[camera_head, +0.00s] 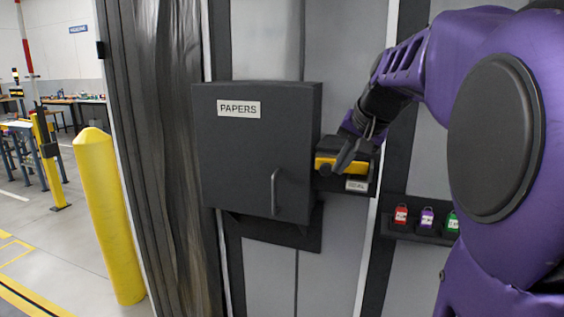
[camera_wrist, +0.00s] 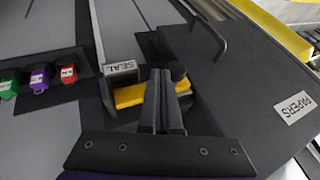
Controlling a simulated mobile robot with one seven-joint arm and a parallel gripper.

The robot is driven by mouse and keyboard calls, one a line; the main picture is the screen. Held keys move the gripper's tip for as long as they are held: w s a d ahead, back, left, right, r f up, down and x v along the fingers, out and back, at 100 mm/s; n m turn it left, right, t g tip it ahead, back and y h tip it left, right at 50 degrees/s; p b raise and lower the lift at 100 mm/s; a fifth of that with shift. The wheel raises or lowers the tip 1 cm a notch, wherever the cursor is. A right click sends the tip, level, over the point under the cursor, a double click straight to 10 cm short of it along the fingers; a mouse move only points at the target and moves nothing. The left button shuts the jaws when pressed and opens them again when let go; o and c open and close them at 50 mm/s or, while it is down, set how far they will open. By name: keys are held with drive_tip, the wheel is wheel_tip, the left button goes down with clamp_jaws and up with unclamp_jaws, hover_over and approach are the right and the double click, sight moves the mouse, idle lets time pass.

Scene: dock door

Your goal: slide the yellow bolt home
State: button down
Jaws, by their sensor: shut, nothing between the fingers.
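The yellow bolt (camera_head: 352,166) lies level in a dark housing marked SEAL, at the right side of the dark PAPERS box (camera_head: 250,170). In the wrist view the bolt (camera_wrist: 130,96) shows on both sides of my fingers, with its middle hidden behind them. A dark round knob (camera_wrist: 178,73) sits by the bolt's end nearest the box. My gripper (camera_head: 342,168) is shut and empty in front of the bolt. In the wrist view my gripper (camera_wrist: 163,74) has its fingertips close beside the knob. I cannot tell whether they touch it.
The box door is closed and has a bar handle (camera_head: 274,192). A dark rack (camera_head: 425,232) with red, purple and green tagged items is right of the bolt, below it. A yellow post (camera_head: 108,215) and a dark curtain (camera_head: 160,150) stand at left.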

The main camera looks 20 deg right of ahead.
sight(317, 160)
drive_tip(key=shift+w+a+p, duration=0.25)
drive_tip(key=shift+w+a, duration=0.25)
drive_tip(key=shift+a, duration=0.25)
drive_tip(key=shift+w+a+p, duration=0.25)
drive_tip(key=shift+w+a, duration=0.25)
drive_tip(key=shift+a, duration=0.3)
drive_tip(key=shift+w+a+p, duration=0.25)
drive_tip(key=shift+w+a, duration=0.25)
drive_tip(key=shift+a, duration=0.25)
drive_tip(key=shift+d, duration=0.1)
